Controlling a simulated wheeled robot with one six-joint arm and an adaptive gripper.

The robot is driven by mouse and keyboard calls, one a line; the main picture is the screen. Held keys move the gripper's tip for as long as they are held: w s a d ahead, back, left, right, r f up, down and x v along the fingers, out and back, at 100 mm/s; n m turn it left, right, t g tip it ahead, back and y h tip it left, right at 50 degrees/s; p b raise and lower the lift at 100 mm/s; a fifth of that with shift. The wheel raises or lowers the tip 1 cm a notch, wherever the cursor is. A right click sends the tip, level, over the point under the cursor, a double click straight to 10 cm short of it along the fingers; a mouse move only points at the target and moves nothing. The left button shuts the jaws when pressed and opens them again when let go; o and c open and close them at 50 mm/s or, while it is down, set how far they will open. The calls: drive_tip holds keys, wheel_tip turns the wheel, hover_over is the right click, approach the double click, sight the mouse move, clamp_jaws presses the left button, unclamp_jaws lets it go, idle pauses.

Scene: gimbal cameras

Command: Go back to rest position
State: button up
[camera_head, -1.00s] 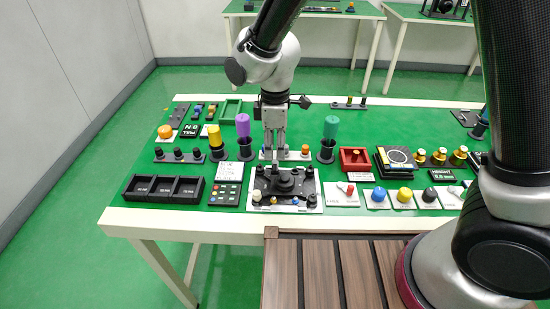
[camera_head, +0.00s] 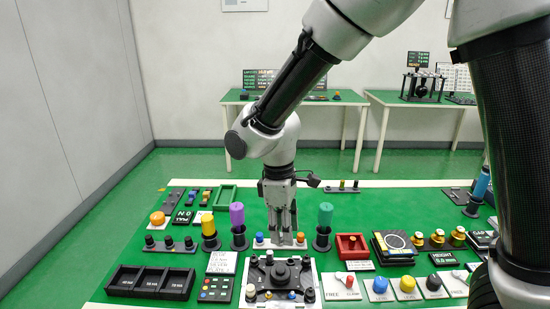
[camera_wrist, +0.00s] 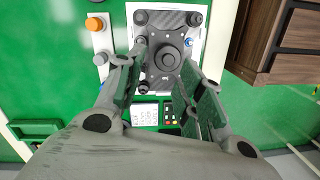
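My gripper (camera_head: 280,237) hangs fingers down over the green-topped table (camera_head: 120,260), in front of the panel with blue and orange knobs (camera_head: 259,239). In the wrist view my gripper's two fingers (camera_wrist: 165,95) stand apart with nothing held between them. Below the gap I see part of the dark plate with a round black knob (camera_wrist: 170,58). That plate (camera_head: 280,275) lies nearer the table's front edge in the head view. My arm is bent, reaching down from the upper right. The exact height of the fingertips above the table is hard to tell.
Upright coloured cylinders stand close around the gripper: yellow (camera_head: 208,226), purple (camera_head: 237,213) and teal (camera_head: 325,214). A black three-part tray (camera_head: 150,282) is at front left. A red box (camera_head: 351,246) sits to the right. The space above the table looks free.

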drive_tip(key=s+d+r+m+t, duration=0.1)
drive_tip(key=s+d+r+m, duration=0.2)
drive_tip(key=d, duration=0.8)
drive_tip(key=s+d+r+m+t, duration=0.2)
drive_tip(key=s+d+r+m, duration=0.2)
drive_tip(key=d+r+m, duration=0.3)
drive_tip(key=s+d+r+m+t+y, duration=0.1)
drive_tip(key=d+r+m, duration=0.4)
drive_tip(key=d, duration=1.2)
wheel_tip(320, 180, up, 3)
drive_tip(key=s+t, duration=0.1)
drive_tip(key=s, duration=0.1)
drive_tip(key=shift+s, duration=0.35)
drive_tip(key=shift+f, duration=0.1)
drive_tip(key=shift+c, duration=0.3)
